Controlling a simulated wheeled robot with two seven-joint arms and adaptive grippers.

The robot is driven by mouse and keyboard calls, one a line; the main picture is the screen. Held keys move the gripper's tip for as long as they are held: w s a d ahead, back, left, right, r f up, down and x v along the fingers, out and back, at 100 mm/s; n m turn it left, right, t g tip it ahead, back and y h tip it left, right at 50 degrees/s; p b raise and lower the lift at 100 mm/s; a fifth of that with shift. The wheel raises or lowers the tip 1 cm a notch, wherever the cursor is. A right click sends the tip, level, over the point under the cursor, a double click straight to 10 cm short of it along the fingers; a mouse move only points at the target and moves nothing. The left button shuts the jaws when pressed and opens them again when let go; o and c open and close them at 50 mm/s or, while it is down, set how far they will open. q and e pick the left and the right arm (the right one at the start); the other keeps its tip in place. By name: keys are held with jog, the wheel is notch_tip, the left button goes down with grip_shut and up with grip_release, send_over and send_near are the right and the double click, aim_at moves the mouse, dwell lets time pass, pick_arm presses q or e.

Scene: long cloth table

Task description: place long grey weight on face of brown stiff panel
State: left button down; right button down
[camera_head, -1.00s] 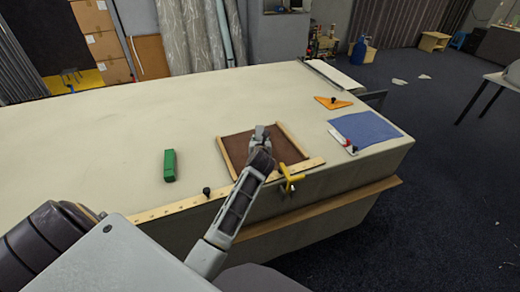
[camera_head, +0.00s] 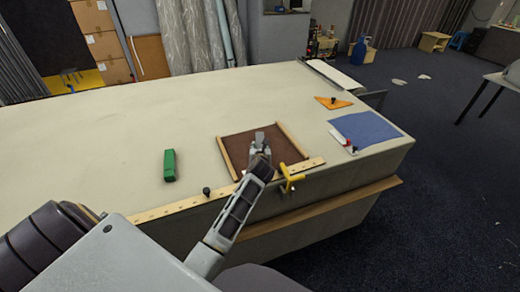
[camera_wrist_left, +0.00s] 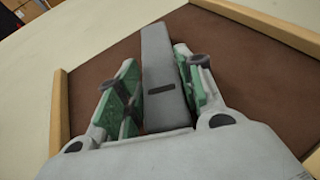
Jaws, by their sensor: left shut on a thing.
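The brown stiff panel (camera_head: 240,147) lies flat on the cloth table, with pale wooden strips along its left and right sides. My left gripper (camera_head: 260,150) is over the panel, right of its middle. It is shut on the long grey weight (camera_head: 260,138), whose far end sticks out past the fingers. In the left wrist view, the weight (camera_wrist_left: 162,75) lies between the green-padded fingers (camera_wrist_left: 157,62), with the brown panel (camera_wrist_left: 95,65) behind it. I cannot tell whether the weight touches the panel. My right gripper is not in view.
A yellow clamp (camera_head: 290,180) and a pale perforated strip (camera_head: 165,210) are at the front edge. A green block (camera_head: 169,166) stands to the left. A blue cloth (camera_head: 372,127) and an orange triangle (camera_head: 333,102) lie to the right. The table's far left is clear.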

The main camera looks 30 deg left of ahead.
pick_arm(q)
jog(key=shift+w+r, duration=0.1)
jog(key=c, duration=1.3)
grip_release()
jog(key=shift+f, duration=0.2)
jog(key=o, duration=0.4)
jog(key=shift+r, duration=0.2)
jog(key=shift+v, duration=5.75)
jog(key=shift+s+d+b, duration=0.2)
jog(key=shift+s+b, duration=0.1)
jog(key=shift+r, duration=0.1)
